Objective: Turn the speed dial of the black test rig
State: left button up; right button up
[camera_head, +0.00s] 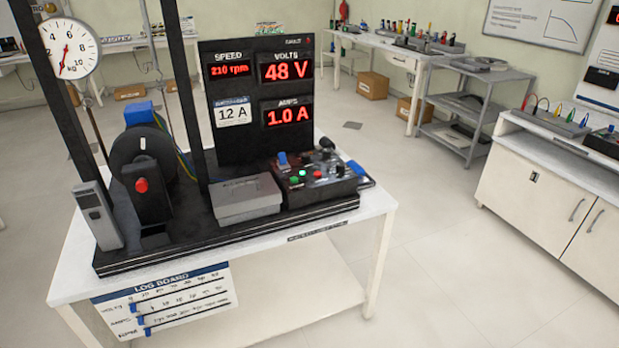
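The black test rig (220,232) stands on a white table in the left half of the head view. Its dark control box (318,187) sits at the rig's right end, with green and red buttons and several black knobs on top. I cannot tell which knob is the speed dial. The display panel (240,95) behind it reads 210 rpm, 48 V, 12 A and 1.0 A in red and dark digits. Neither of my grippers shows in this view.
A grey lidded box (246,199), a black wheel (142,160) and a round dial scale (70,47) are on the rig. A log board (165,298) hangs at the white table's (378,205) front. A white cabinet (545,195) stands at right. The floor between is clear.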

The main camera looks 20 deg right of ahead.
aim_at(339, 166)
jog(key=i+l, duration=0.1)
jog(key=l, duration=0.25)
jog(key=i+l, duration=0.1)
jog(key=l, duration=0.25)
jog(key=i+l, duration=0.1)
jog(key=l, duration=0.3)
jog(key=i+l, duration=0.1)
jog(key=l, duration=0.25)
